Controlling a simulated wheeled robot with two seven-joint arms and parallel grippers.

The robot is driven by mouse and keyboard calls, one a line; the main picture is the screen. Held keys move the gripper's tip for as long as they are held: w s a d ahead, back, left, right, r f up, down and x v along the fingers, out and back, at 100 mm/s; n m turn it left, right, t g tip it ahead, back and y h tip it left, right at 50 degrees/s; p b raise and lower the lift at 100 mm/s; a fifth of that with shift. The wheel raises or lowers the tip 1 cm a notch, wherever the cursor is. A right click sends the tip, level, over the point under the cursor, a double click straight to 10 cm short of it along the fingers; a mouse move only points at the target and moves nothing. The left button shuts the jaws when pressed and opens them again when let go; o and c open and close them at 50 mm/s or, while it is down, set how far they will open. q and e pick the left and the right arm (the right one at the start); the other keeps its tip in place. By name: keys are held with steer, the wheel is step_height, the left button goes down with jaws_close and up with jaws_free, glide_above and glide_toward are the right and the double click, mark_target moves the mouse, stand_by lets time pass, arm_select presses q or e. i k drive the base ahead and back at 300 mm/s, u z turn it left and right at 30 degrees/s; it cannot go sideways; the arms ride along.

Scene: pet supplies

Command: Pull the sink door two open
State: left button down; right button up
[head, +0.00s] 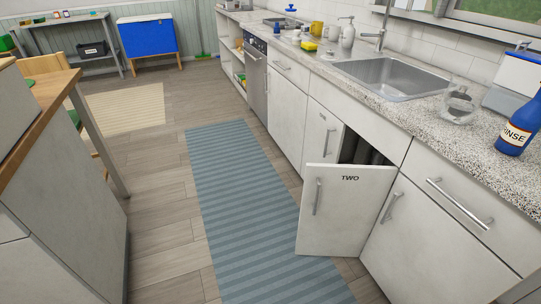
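The sink door two (345,208) is a white cabinet door marked "TWO" under the sink. It stands open, swung out from the cabinet front, with its free edge to the left over the floor and its right edge at the cabinet. Its silver bar handle (317,196) is near the free edge. A dark opening (362,149) shows above and behind the door, with grey shapes inside that I cannot make out; the door hides the rest. Neither of my grippers is in view.
The neighbouring sink door (319,133) on the left is shut. A blue striped mat (240,205) lies on the floor before the cabinets. A blue rinse bottle (518,127) and a glass jar (458,102) stand on the counter. A wooden-topped unit (55,150) bounds the left side.

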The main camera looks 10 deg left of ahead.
mark_target(340, 204)
steer(key=u, duration=0.25)
steer(key=i, duration=0.8)
steer(key=z, duration=0.6)
steer(key=i, duration=0.55)
steer(key=z, duration=0.4)
